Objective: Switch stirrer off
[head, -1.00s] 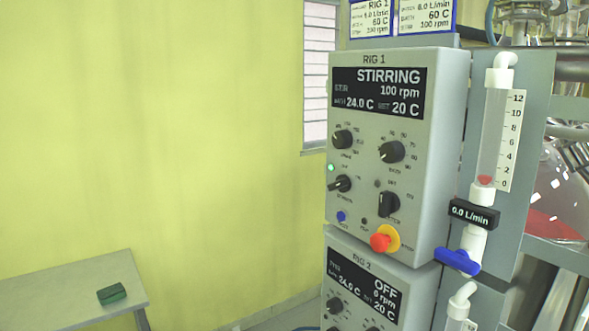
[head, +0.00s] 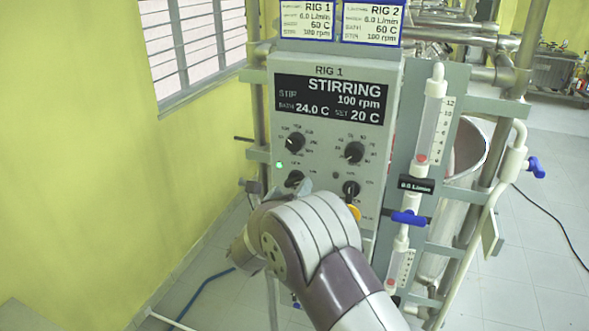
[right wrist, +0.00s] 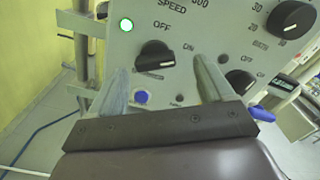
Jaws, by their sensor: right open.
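The Rig 1 control box (head: 325,205) faces me in the head view. Its display (head: 332,95) reads STIRRING, 100 rpm. The stirrer's OFF/ON knob (head: 294,178) is at the lower left of the panel, partly hidden by my right gripper. The knob (right wrist: 155,56) is plain in the right wrist view, below the OFF and ON marks. A green lamp (right wrist: 126,25) beside it is lit. My right gripper (right wrist: 161,65) is open, its fingers to the left and right of the knob, with a gap on each side. My left gripper is not in view.
Close by on the panel are a blue button (right wrist: 141,97), a speed knob (head: 295,142), a bath knob (head: 354,152) and another switch (head: 351,189). The flow tube (head: 430,125) with its blue valve (head: 408,218) stands to the right. My right arm hides the lower panel.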

